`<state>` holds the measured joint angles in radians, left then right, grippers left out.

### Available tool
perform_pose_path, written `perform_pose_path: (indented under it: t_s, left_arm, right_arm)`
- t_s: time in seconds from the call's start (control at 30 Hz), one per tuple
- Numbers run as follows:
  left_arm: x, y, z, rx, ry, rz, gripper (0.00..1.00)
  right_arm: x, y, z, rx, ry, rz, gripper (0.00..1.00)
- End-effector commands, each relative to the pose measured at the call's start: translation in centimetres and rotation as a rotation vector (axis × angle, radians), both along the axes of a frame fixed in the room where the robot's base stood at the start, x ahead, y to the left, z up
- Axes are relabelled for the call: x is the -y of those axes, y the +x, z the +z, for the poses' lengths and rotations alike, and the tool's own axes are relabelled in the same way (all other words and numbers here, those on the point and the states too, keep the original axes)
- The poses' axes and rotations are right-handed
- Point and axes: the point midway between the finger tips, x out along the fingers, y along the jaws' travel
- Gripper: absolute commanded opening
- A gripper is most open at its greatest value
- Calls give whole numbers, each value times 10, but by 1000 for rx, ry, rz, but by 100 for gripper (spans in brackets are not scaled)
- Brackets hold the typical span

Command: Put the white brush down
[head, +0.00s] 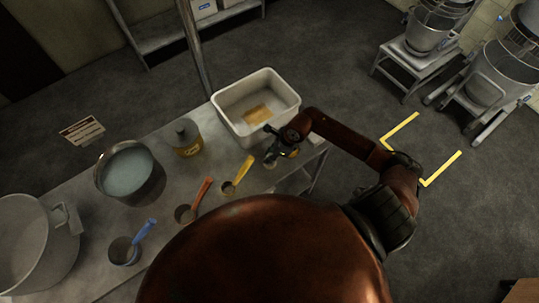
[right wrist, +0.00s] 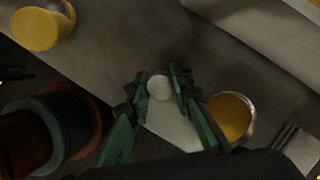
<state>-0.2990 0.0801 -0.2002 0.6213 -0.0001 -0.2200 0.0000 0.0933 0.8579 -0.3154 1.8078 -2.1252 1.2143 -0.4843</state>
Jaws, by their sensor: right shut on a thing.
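My right gripper (head: 278,148) is at the right end of the metal table, just in front of the white tub. In the right wrist view, its green fingers (right wrist: 165,85) are shut on the white brush (right wrist: 160,88). The round pale end of the brush shows between the fingertips, and a pale part reaches down between the fingers. In the head view, a small light piece (head: 270,163) shows below the gripper. I cannot tell whether it touches the table. My left gripper is not in view.
The white tub (head: 229,112) holds a tan block.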

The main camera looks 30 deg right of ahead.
Motion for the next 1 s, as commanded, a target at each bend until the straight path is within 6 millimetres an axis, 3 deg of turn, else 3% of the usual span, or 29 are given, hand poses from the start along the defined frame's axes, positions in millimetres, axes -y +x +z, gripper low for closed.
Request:
perform_pose_path:
  t_s: [0.33, 0.37, 0.6, 1.0]
  left_arm:
    - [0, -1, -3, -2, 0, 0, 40]
    - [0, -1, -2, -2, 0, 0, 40]
    - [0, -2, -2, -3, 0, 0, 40]
    - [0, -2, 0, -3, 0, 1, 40]
  right_arm:
    - [1, 0, -5, 1, -1, 1, 1]
    - [1, 0, -4, 1, -1, 1, 22]
    - [1, 0, -4, 1, -1, 0, 38]
    - [4, -1, 5, 3, -2, 1, 38]
